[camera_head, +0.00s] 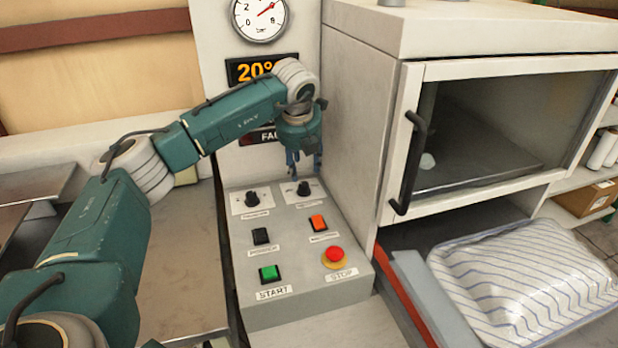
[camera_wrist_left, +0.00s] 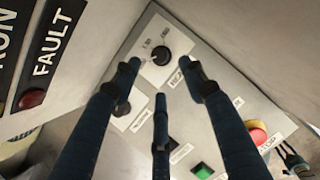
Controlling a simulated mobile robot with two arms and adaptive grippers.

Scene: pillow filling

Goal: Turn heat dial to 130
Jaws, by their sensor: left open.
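The control panel (camera_head: 315,258) has two black dials at its top, a left dial (camera_head: 252,199) and a right dial (camera_head: 303,189). Their labels are too blurred to read. An orange-digit display (camera_head: 258,69) above reads about 20°, partly hidden by my arm. My left gripper (camera_head: 304,163) points down just above the right dial, open and apparently empty. In the left wrist view, the right dial (camera_wrist_left: 160,53) shows beyond the spread fingers (camera_wrist_left: 158,76), with no clear contact.
Below the dials are a black switch (camera_head: 261,236), an orange switch (camera_head: 318,223), a green START button (camera_head: 270,273) and a red STOP button (camera_head: 334,256). A machine with a handled door (camera_head: 408,165) stands close right. A striped pillow (camera_head: 525,280) lies at lower right.

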